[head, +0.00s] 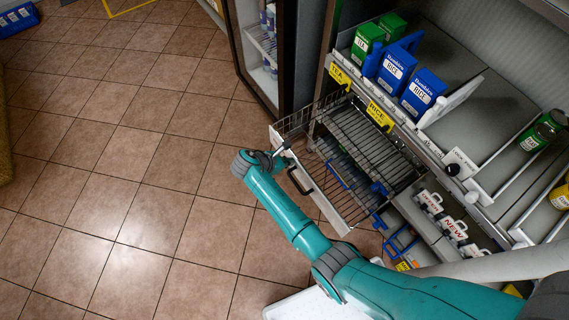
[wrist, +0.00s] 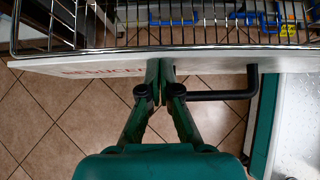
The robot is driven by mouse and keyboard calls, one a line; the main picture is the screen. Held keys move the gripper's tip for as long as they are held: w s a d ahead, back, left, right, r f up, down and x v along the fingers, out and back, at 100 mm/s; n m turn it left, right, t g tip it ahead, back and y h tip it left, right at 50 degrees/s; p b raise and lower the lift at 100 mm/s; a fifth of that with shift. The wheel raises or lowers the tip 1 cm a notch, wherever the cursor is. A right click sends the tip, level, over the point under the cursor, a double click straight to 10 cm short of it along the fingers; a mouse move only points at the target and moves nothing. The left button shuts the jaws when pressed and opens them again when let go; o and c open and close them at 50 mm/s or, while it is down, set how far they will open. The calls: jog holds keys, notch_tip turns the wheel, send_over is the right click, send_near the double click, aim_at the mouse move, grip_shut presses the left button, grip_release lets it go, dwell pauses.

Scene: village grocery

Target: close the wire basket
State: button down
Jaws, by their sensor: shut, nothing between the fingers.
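The wire basket (head: 360,165) is a pull-out drawer under the shelf, and it stands out from the shelf unit. Its white front panel (head: 312,190) carries a dark handle (head: 298,182). In the wrist view the panel (wrist: 100,64) spans the picture, with red lettering partly hidden by my fingers and the black handle (wrist: 225,95) right of them. My gripper (head: 285,160) is shut and empty at the outer side of the panel, left of the handle in the wrist view (wrist: 161,92). I cannot tell whether the fingertips touch the panel. The basket looks empty.
Shelves above hold blue rice boxes (head: 396,66), green tea boxes (head: 367,40) and a green can (head: 541,130). A glass-door cooler (head: 262,50) stands close to the left of the basket. Tiled floor (head: 130,150) in front is clear.

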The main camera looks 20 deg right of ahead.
jog(key=w+d, duration=0.2)
jog(key=d, duration=1.2)
jog(key=w+d, duration=0.3)
jog(key=d, duration=1.1)
jog(key=shift+w+d, duration=0.25)
jog(key=shift+d, duration=0.1)
jog(key=shift+d+r, duration=0.1)
jog(key=shift+r, duration=0.05)
